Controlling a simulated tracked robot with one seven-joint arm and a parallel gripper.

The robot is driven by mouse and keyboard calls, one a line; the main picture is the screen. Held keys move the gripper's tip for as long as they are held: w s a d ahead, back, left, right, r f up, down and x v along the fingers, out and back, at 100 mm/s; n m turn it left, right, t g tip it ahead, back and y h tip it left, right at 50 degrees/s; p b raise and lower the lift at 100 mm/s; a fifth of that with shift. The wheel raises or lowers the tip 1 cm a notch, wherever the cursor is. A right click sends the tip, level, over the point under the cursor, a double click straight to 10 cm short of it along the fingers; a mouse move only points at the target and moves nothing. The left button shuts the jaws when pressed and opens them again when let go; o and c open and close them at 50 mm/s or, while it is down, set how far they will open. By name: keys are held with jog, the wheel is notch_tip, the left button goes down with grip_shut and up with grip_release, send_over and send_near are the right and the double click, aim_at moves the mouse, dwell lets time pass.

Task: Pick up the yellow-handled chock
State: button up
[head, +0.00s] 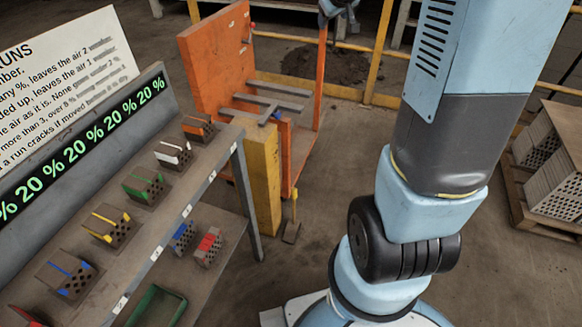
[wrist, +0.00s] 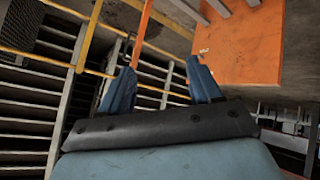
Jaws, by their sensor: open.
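The yellow-handled chock (head: 291,232) is a small dark block on the floor in the head view. Its thin yellow handle stands upright. It sits just right of the foot of a yellow post, close to the orange cart. My gripper (wrist: 160,63) shows in the wrist view with its two blue fingers apart and nothing between them. It points toward the orange panel and yellow rails, and the chock is not visible in that view. At the head view's top edge, part of my gripper (head: 338,8) shows, high and far from the chock.
A rack (head: 165,222) at the left holds several colour-banded hollow bricks, with a green tray (head: 158,306) below. The yellow post (head: 262,180) and orange cart (head: 213,62) flank the chock. A brick pallet (head: 550,165) stands at right. Floor right of the chock is clear.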

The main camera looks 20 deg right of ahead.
jog(key=w+d+f+n+t+y, duration=0.1)
jog(key=w+d+f, duration=0.1)
jog(key=w+f, duration=0.6)
jog(key=w+d+f+n+y, duration=0.1)
jog(key=w+d+f+n, duration=0.3)
jog(key=f, duration=0.7)
jog(key=w+d+f+m+t+y, duration=0.1)
jog(key=w+f+y, duration=0.1)
jog(key=w+f, duration=0.65)
jog(key=s+a+f+n+y, duration=0.1)
jog(key=s+f+y, duration=0.15)
jog(key=f, duration=0.95)
jog(key=s+f+n+y, duration=0.15)
jog(key=s+f, duration=0.25)
jog(key=f, duration=0.7)
jog(key=s+a+f+y, duration=0.1)
jog(key=s+f+y, duration=0.15)
jog(key=f, duration=0.95)
jog(key=s+a+f+t+y, duration=0.1)
jog(key=s+a+f+y, duration=0.15)
jog(key=s+f, duration=0.6)
jog(key=s+a+f+t+y, duration=0.15)
jog(key=s+a+f, duration=0.25)
jog(key=s+f, duration=0.45)
jog(key=s+a+r+x, duration=0.1)
jog(key=x, duration=1.1)
jog(key=shift+a+g, duration=0.35)
jog(key=shift+a, duration=0.25)
